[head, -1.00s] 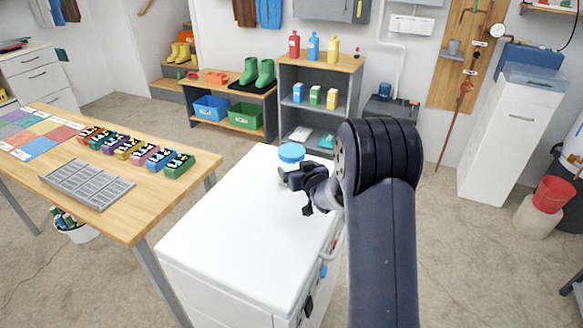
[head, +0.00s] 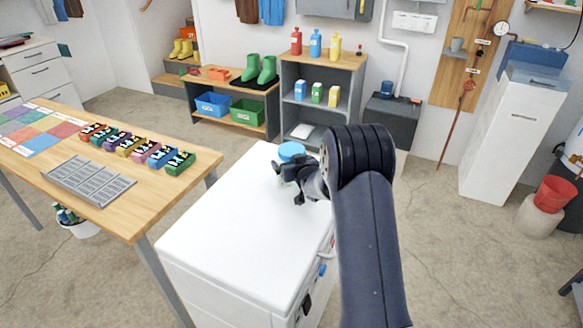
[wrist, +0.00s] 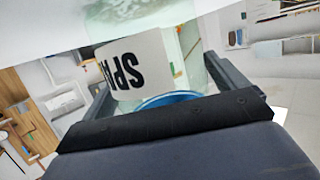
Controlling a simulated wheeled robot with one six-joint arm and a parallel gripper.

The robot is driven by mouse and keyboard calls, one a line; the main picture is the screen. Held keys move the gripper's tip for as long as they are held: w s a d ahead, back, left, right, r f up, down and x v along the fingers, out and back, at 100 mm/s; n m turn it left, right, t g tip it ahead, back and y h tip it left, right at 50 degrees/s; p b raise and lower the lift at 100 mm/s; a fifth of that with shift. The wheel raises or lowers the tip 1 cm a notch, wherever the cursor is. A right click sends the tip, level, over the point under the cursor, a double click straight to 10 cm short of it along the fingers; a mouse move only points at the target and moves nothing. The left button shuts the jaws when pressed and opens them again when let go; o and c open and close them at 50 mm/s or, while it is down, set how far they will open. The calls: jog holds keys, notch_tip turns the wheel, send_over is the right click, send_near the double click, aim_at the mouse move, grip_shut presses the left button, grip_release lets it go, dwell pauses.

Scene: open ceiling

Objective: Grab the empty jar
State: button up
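The jar stands upright on the far end of the white cabinet top (head: 230,235); in the head view its blue lid (head: 291,151) shows, and my gripper (head: 285,176) hides much of its body. In the wrist view the clear jar (wrist: 190,48) appears upside down, with a white label (wrist: 135,70) reading "SPA", partly cut off, and the blue lid low in the picture. My gripper (wrist: 160,85) is open, with one finger on each side of the jar. I cannot tell whether either finger touches it. The jar's contents are not clear.
A wooden table (head: 130,215) at left holds a grey divided tray (head: 88,182) and a row of small coloured bins. A shelf (head: 322,100) with bottles and boxes stands behind the cabinet. Most of the cabinet top is bare.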

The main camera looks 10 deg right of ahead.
jog(key=c, duration=0.9)
jog(key=shift+r, duration=0.1)
jog(key=shift+r, duration=0.1)
